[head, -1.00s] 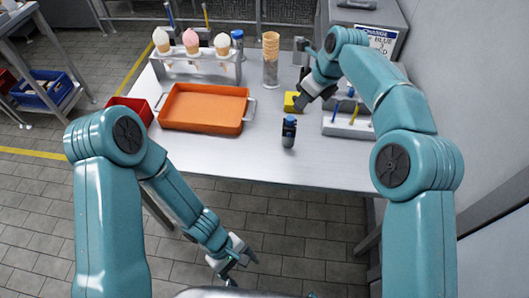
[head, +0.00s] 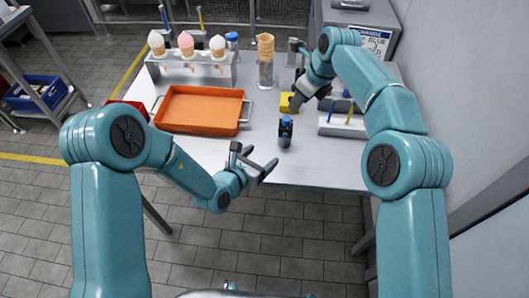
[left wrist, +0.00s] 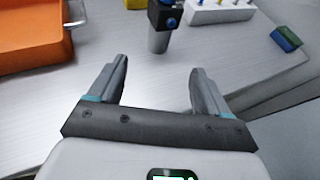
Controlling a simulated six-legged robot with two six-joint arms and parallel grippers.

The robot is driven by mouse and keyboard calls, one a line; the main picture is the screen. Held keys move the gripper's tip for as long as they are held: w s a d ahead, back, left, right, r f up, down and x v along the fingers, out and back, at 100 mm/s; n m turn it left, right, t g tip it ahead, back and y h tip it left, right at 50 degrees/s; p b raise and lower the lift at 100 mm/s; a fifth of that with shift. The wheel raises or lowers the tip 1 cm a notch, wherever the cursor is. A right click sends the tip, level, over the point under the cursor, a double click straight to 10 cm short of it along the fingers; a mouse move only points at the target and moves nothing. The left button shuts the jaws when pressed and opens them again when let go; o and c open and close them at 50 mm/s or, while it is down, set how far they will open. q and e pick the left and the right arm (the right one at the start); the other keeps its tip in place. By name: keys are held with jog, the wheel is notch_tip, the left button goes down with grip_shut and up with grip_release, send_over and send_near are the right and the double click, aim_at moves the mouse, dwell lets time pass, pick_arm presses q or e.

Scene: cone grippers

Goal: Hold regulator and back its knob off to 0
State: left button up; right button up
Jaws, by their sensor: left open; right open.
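The regulator (head: 285,132) stands upright near the table's front edge. It has a black body with blue parts; the left wrist view shows its black upper part (left wrist: 164,14) above a grey cylinder. I cannot read its knob setting. My left gripper (head: 257,163) is open and empty at the table's front edge, to the left and in front of the regulator. In the left wrist view my left gripper (left wrist: 160,75) has its fingers spread, with the regulator beyond them. My right gripper (head: 297,101) is open beside a yellow block (head: 287,104); its fingers are partly unclear.
An orange tray (head: 246,122) lies left of the regulator. A rack of ice cream cones (head: 226,72) and a stack of cones (head: 265,60) stand behind. A white holder with colored sticks (head: 342,127) is at the right. The table front around the regulator is clear.

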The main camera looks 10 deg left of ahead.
aim_at(282, 140)
pick_arm(q)
jog(key=shift+w+d+f, duration=0.1)
jog(key=shift+w+f, duration=0.05)
jog(key=shift+w, duration=0.25)
jog(key=x, duration=1.5)
jog(key=shift+d, duration=0.1)
